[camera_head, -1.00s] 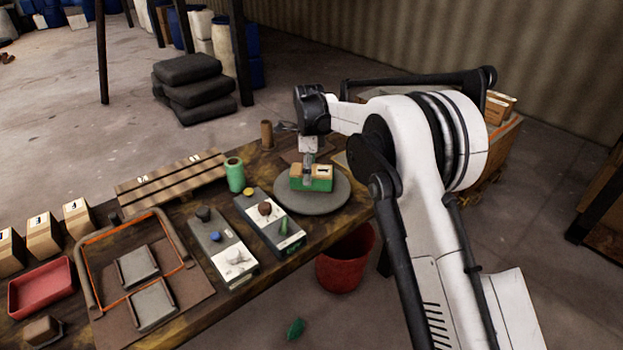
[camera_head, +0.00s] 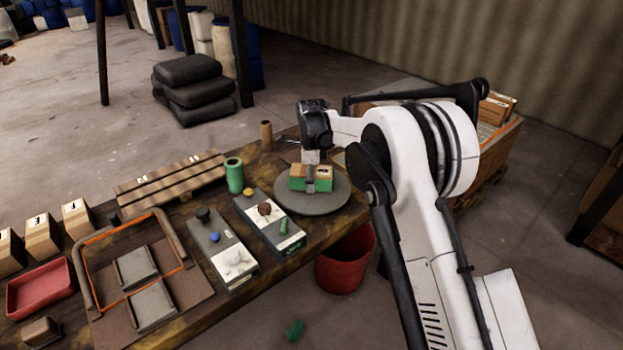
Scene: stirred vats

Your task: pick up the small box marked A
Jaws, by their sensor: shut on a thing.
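A small green-and-tan box (camera_head: 325,184) with a pale label on top sits on the round grey disc (camera_head: 337,203) at the right end of the workbench. The mark on its label is too small to read, so I cannot tell whether it is A. My gripper (camera_head: 310,180) points down at the middle of this box and is shut on it. The fingers hide part of the box's top and front. The box looks level, and I see no clear gap between it and the disc.
Grey trays with small items (camera_head: 222,252) lie left of the disc. A green cylinder (camera_head: 234,176) and a brown cylinder (camera_head: 266,135) stand behind. Cardboard boxes (camera_head: 41,236) and a red tray (camera_head: 40,288) are far left. A red bucket (camera_head: 342,264) stands on the floor in front.

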